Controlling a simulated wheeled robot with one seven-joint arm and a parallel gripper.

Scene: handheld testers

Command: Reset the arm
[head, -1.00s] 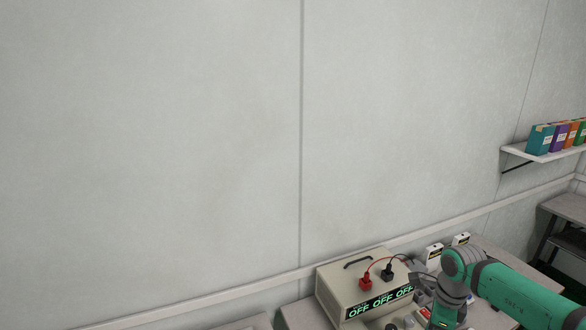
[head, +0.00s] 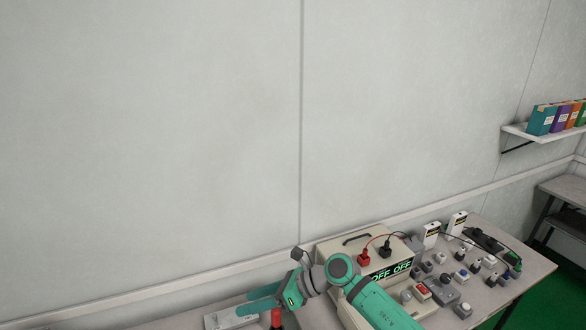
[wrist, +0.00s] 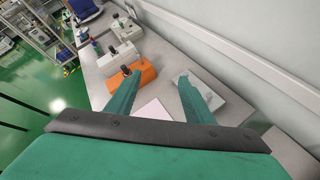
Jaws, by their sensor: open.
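My gripper (head: 246,303) is at the bottom of the head view, left of the beige supply box, with its two teal fingers pointing left. In the wrist view my gripper (wrist: 158,80) has its fingers spread wide apart with nothing between them. Its left finger overlaps an orange box (wrist: 147,72) and its right finger overlaps a grey-white box (wrist: 228,104) in the picture; I cannot tell whether they touch. My arm crosses in front of the supply box (head: 340,245) and hides part of its display, where green "OFF" readings show.
Red (head: 363,258) and black (head: 385,249) plugs stand on the supply box, with a red lead. Several small testers and knobs crowd the bench (head: 535,268) at right. A wall shelf (head: 520,133) holds coloured boxes. The wall (head: 150,140) above is bare.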

